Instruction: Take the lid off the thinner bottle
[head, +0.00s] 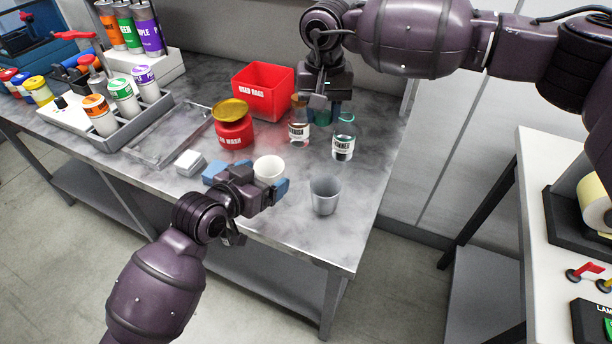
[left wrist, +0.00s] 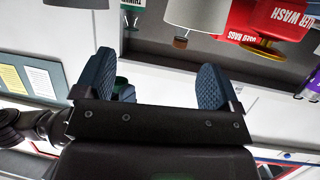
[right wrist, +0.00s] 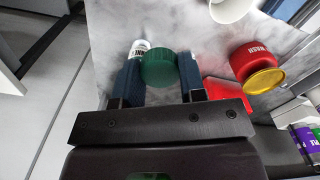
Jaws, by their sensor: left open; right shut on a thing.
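The bottle with a white label and green liquid (head: 343,147) stands upright on the bench, with no lid visible on its top. I take it for the thinner bottle, though its label is hard to read. My right gripper (head: 320,116) is shut on a green lid (right wrist: 159,69), held above the bench and beside that bottle's top. In the left wrist view, a gap separates the lid (left wrist: 122,82) from the bottle (left wrist: 132,6). My left gripper (head: 250,184) is open and empty, close to the white cup in the head view.
A second bottle (head: 298,131) stands left of the first. A white cup (head: 269,168) and grey cup (head: 325,195) stand near the front edge. A red tub with yellow lid (head: 232,125) and a red box (head: 262,92) stand behind. The front right bench corner is clear.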

